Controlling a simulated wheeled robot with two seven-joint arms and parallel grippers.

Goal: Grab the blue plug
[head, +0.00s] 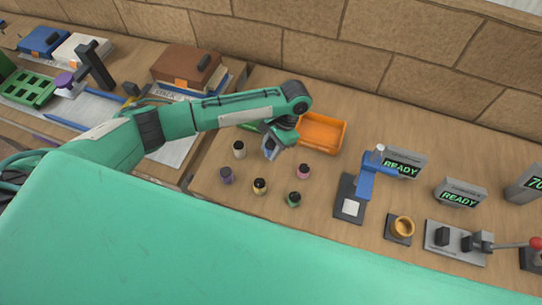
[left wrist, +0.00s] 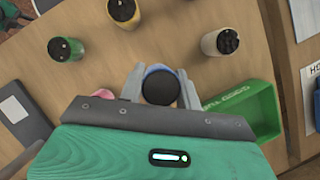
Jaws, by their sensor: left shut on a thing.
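The blue plug (left wrist: 157,69) has a dark round top and a blue rim. It sits between the two grey fingers of my left gripper (left wrist: 158,86) in the left wrist view, and the gripper is shut on it. In the head view my left gripper (head: 271,147) is over the group of plugs, in front of the orange bin. There the blue plug is mostly hidden by the fingers, and I cannot tell whether it touches the table. My right gripper is not in view.
Around it stand a white plug (head: 239,149), a purple plug (head: 226,176), a yellow plug (head: 260,186), a green plug (head: 294,200) and a pink plug (head: 304,171). An orange bin (head: 322,133) and a green bin (left wrist: 262,108) are close. A blue press (head: 364,183) stands right.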

